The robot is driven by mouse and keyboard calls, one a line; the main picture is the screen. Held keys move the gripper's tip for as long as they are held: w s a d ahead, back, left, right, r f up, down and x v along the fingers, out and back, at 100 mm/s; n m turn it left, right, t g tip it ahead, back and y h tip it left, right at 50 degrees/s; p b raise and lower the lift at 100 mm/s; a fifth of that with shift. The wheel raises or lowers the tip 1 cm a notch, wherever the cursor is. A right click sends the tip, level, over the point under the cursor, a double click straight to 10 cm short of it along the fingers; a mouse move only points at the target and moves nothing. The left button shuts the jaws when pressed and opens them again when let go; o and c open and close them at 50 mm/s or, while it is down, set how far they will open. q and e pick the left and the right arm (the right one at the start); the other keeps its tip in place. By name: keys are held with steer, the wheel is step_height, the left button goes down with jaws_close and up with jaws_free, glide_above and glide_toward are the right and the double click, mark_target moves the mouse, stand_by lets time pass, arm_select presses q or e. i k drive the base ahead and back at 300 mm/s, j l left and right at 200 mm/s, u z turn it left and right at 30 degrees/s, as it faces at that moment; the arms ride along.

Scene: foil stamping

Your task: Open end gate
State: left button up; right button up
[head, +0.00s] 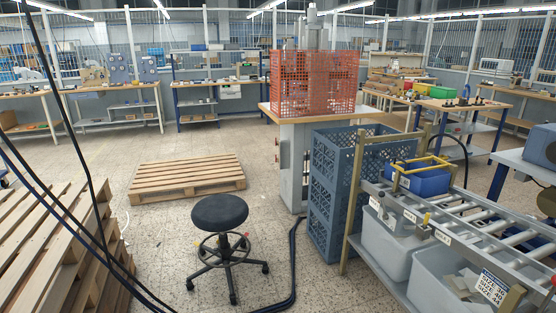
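A tan upright frame (354,200) stands at the near-left end of a roller conveyor (480,215) on the right. It has a tall post and a top bar, and it may be the end gate; I cannot tell for sure. No hinge or latch is clear at this size, and I cannot tell whether it is open or shut. A blue bin (427,181) with a yellow handle sits on the conveyor near the frame. Neither of my grippers is in view.
Blue-grey stacked crates (325,190) stand beside the frame. Grey bins (388,250) sit below the rollers. A black stool (220,212) stands in front, a pallet (187,177) lies behind it, and stacked pallets (50,250) fill the left. A red mesh guard (313,85) surrounds a machine.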

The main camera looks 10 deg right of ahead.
mark_target(394, 164)
steer(key=i+z, duration=0.35)
steer(key=i, duration=0.2)
steer(key=i+j+z, duration=0.35)
steer(key=i, duration=0.2)
steer(key=i+z, duration=0.35)
steer(key=i+j+z, duration=0.1)
steer(key=z, duration=0.3)
steer(key=i+j+z, duration=0.2)
steer(key=z, duration=0.15)
steer(key=i+j+z, duration=0.45)
steer(key=j+z, duration=0.25)
steer(key=i+j+z, duration=0.1)
steer(key=j, duration=0.65)
steer(key=i+j, duration=0.1)
steer(key=j, duration=0.65)
steer(key=z, duration=0.05)
